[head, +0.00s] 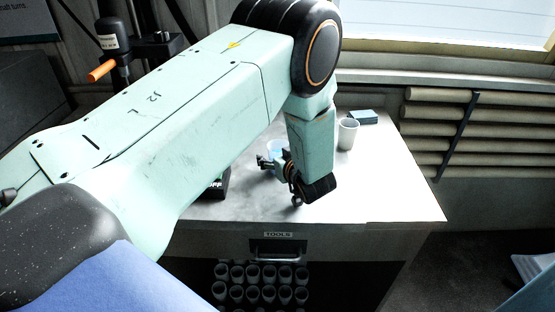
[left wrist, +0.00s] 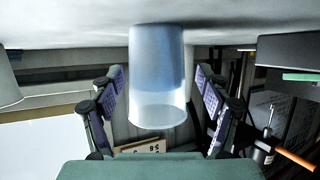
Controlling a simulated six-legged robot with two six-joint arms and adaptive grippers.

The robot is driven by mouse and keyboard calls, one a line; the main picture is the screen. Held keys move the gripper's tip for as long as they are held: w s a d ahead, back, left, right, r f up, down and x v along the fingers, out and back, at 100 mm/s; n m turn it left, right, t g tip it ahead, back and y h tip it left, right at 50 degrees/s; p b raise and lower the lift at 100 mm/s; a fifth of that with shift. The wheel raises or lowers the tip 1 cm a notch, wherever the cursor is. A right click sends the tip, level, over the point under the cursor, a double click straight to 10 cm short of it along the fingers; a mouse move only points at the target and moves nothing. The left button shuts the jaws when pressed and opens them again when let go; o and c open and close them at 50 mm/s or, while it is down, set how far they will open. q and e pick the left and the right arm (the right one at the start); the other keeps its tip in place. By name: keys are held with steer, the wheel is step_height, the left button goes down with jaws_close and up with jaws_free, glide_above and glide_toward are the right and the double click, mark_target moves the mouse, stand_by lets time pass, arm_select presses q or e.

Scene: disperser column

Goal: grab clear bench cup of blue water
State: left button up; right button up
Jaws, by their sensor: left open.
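The clear cup of blue water (left wrist: 158,70) stands on the bench and appears upside down in the left wrist view, centred between the two finger pads. In the head view only a pale blue part of the cup (head: 274,149) shows behind my left gripper (head: 277,166). The left gripper is open, with its fingers (left wrist: 157,82) spread on either side of the cup's line and a visible gap on each side. I cannot tell how deep the cup sits between the fingers. My right gripper is not in view.
A white cup (head: 348,134) stands to the right on the bench (head: 385,190), with a small blue box (head: 363,117) behind it. A black device (head: 217,186) lies left of the gripper. The bench's right front is clear. Several cups (head: 262,284) sit below the tools drawer.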

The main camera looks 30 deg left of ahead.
arm_select(q)
steer(key=shift+d, duration=0.2)
steer(key=shift+c, duration=1.1)
steer(key=shift+w+a+f, duration=0.15)
steer(key=shift+w+a, duration=0.05)
steer(key=shift+a, duration=0.05)
steer(key=c, duration=0.4)
steer(key=shift+s+d+r, duration=0.1)
steer(key=shift+d+r, duration=0.1)
steer(key=c, duration=0.7)
steer(key=shift+a+f, duration=0.1)
